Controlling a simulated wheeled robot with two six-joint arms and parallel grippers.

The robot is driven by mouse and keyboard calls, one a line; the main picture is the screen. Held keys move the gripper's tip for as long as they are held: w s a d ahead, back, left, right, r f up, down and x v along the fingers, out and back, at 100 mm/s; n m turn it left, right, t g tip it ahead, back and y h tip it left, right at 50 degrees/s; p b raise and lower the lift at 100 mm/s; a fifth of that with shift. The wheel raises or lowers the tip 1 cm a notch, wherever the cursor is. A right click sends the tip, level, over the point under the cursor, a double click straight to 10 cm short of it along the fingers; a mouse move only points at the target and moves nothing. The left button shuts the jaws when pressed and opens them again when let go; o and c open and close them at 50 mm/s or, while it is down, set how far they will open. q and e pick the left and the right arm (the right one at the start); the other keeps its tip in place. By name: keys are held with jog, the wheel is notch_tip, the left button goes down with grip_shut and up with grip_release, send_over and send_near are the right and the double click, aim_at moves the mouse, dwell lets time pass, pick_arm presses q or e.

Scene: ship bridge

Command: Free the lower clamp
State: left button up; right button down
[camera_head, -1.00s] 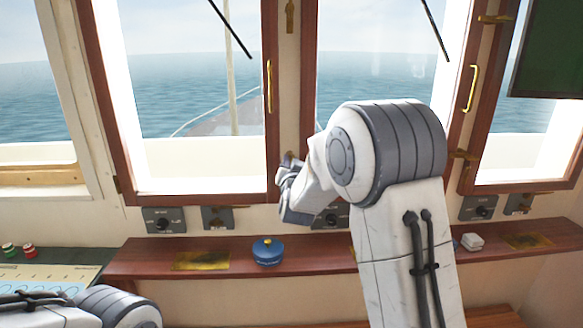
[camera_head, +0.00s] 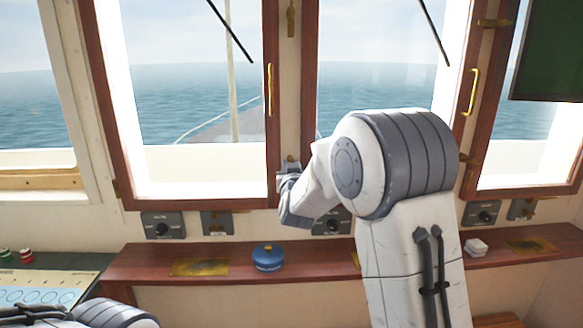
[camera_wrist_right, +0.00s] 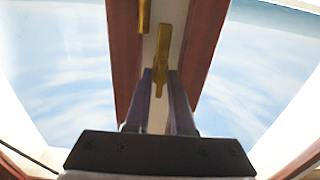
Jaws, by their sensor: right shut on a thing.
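The lower clamp is a small brass piece on the pale post between two wooden window frames. In the head view only a bit of it (camera_head: 290,159) shows above my right gripper (camera_head: 289,173). In the right wrist view the clamp (camera_wrist_right: 162,60) points along the post, slightly tilted, with its lower end between the fingertips of my right gripper (camera_wrist_right: 160,77). The fingers are shut on it. The upper clamp (camera_head: 290,18), also brass, sits higher on the same post. My left arm shows at the bottom left, but its gripper is out of view.
A wooden ledge (camera_head: 215,251) runs below the windows and carries a blue lidded pot (camera_head: 267,258) and a small white object (camera_head: 475,247). Brass handles (camera_head: 269,90) are on the window frames. Grey switch panels (camera_head: 163,225) line the wall. A dark screen (camera_head: 548,50) hangs at top right.

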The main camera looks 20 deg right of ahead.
jog(key=c, duration=0.8)
grip_release()
jog(key=shift+o, duration=0.2)
jog(key=b+v, duration=0.2)
jog(key=v, duration=0.8)
jog(key=shift+s+b, duration=0.25)
jog(key=shift+b, duration=0.15)
jog(key=shift+a+r, duration=0.1)
